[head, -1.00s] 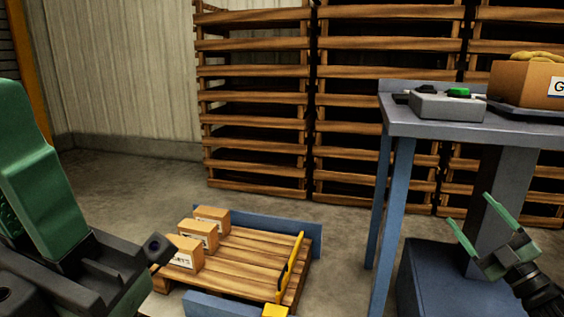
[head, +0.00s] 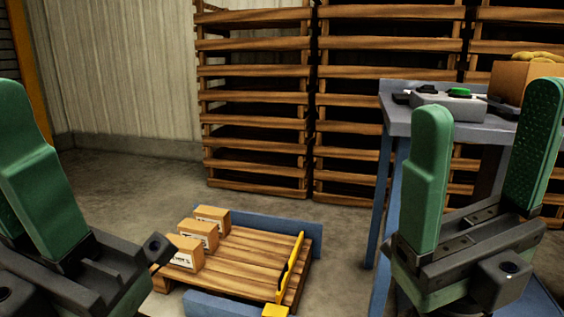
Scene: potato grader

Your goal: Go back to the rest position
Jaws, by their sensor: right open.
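My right gripper (head: 487,150) stands large and close at the right of the head view, fingers pointing up. Its two green fingers are wide apart with nothing between them. It covers part of the blue-grey table behind it. My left gripper (head: 42,185) is at the left edge, also close and pointing up. One green finger shows in full; only a sliver of the other shows at the picture's edge, so its opening is unclear.
A wooden pallet (head: 245,262) with small cartons (head: 197,235) lies on the floor between blue rails. The table (head: 398,122) holds a grey box with a green button (head: 460,93) and a carton (head: 508,80). Pallet stacks (head: 255,100) stand behind. Floor at left is clear.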

